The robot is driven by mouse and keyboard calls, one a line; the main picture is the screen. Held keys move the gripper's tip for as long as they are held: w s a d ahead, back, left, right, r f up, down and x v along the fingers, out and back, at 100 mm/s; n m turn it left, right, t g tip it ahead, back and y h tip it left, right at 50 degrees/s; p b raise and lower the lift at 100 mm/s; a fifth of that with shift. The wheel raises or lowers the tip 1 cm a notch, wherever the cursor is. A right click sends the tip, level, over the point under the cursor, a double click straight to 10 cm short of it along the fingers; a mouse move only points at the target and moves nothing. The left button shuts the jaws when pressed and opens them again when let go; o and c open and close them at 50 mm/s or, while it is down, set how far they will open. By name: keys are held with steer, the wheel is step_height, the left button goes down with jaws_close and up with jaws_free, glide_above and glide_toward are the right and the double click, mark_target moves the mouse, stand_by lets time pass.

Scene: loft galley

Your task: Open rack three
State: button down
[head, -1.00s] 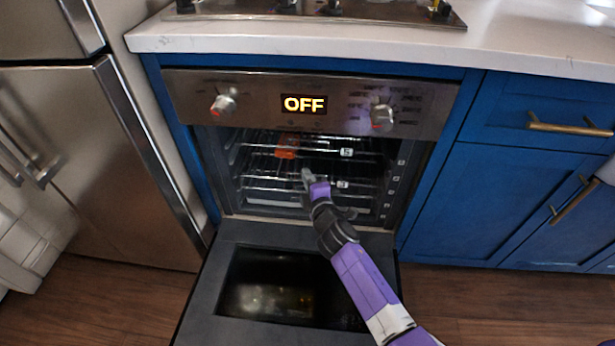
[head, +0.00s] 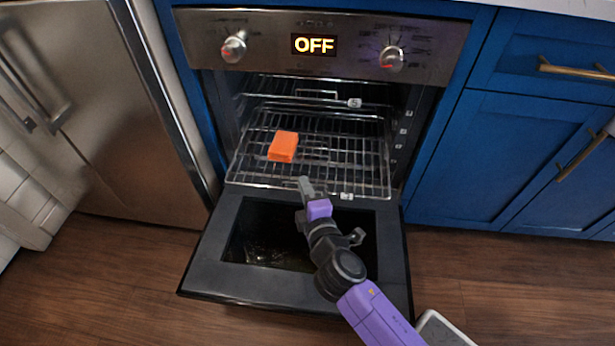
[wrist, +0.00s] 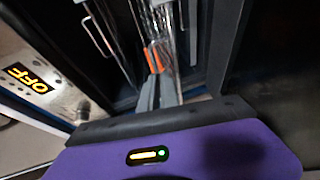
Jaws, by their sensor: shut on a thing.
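The oven (head: 320,45) stands open, its door (head: 195,262) folded down flat. A wire rack (head: 250,178) is slid well out over the door, with an orange block (head: 283,146) lying on it. A small tag (head: 346,196) on its front edge is too small to read. My gripper (head: 306,186) is shut on this rack's front rail, near the middle. In the wrist view the fingers (wrist: 158,88) meet the wires, and the orange block is partly visible behind them.
An upper rack (head: 300,93) with a tag at its front stays inside the oven. A steel fridge (head: 100,100) stands left and blue cabinets (head: 510,150) stand right. Wooden floor (head: 480,290) is clear at the right. The display (head: 315,44) reads OFF.

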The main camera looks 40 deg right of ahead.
steer(key=shift+s+a, duration=0.6)
steer(key=shift+a, duration=0.15)
steer(key=c, duration=1.9)
jaws_free()
steer(key=v, duration=0.7)
steer(key=shift+s, duration=0.3)
steer(key=shift+a+r, duration=0.1)
steer(key=shift+a, duration=0.05)
